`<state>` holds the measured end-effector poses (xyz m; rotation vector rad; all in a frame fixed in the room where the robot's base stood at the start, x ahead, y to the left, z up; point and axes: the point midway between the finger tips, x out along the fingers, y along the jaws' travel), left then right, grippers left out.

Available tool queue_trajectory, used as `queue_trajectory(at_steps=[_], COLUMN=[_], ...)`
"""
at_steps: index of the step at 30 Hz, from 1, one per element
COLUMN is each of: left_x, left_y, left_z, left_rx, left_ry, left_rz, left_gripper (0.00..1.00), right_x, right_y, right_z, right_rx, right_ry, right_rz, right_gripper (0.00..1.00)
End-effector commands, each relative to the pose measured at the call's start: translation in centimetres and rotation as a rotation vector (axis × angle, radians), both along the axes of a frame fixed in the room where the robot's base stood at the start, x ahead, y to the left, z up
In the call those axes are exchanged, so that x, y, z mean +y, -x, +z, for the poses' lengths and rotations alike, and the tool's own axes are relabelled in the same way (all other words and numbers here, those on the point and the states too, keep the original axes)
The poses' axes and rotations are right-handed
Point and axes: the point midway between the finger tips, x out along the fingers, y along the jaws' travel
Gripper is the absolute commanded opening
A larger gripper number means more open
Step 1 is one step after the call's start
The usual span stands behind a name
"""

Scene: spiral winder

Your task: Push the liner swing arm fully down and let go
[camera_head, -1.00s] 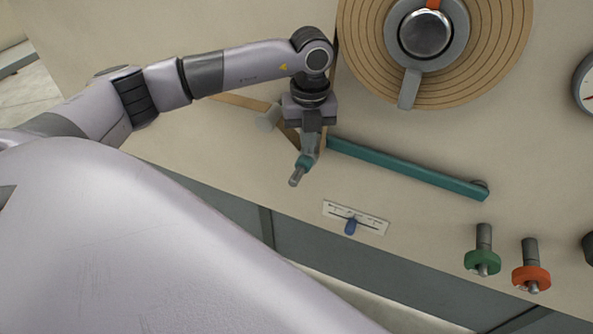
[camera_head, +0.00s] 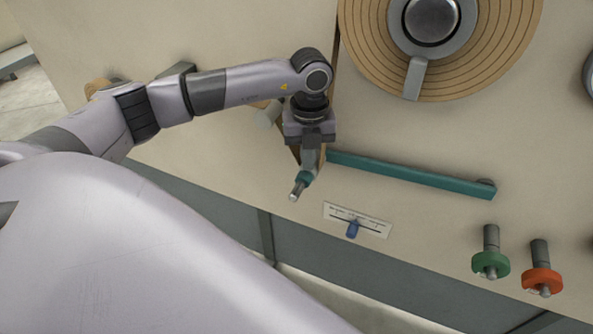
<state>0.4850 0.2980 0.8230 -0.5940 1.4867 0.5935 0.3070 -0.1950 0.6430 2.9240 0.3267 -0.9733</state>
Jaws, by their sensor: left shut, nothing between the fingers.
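The liner swing arm looks to be the long teal bar (camera_head: 410,174) on the beige panel. Its right end sits at a dark round pivot. It slopes gently, its left end a little higher in the picture. My left gripper (camera_head: 311,158) is shut at the bar's left end and hides that end. A stub with a teal collar and grey tip (camera_head: 299,186) sticks out just below the gripper. I cannot tell whether the fingers touch the bar or the stub. My right gripper is not in view.
A ringed tan disc (camera_head: 500,55) with a grey hub crank is above the bar. Below are a scale plate (camera_head: 373,224) with a blue slider (camera_head: 353,230), a green knob (camera_head: 490,265) and an orange knob (camera_head: 542,282).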

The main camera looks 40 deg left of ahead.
Motion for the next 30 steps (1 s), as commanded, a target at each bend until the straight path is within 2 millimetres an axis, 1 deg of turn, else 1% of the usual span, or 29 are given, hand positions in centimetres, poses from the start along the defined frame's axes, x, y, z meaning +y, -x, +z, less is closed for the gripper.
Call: queue_trajectory(at_steps=[1, 9, 19, 27, 30], left_x=[0.0, 0.0, 0.0, 0.1, 0.1], left_y=[0.1, 0.1, 0.1, 0.1, 0.1], left_z=[-0.6, -2.0, -3.7, -5.0, -4.8], left_rx=[0.004, 0.004, 0.006, 0.006, 0.005], left_ry=[0.001, 0.0, -0.002, -0.003, -0.004], left_rz=[-0.001, -0.001, 0.0, 0.001, 0.002], left_gripper=[0.0, 0.0, 0.0, 0.0, 0.0], right_x=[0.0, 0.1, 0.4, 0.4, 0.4], right_y=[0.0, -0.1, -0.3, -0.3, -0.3], right_z=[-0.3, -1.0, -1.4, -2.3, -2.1], right_rx=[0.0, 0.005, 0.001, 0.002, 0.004], right_ry=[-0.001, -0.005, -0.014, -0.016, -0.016], right_rz=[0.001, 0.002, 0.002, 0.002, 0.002], right_gripper=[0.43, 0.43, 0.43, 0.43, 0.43])
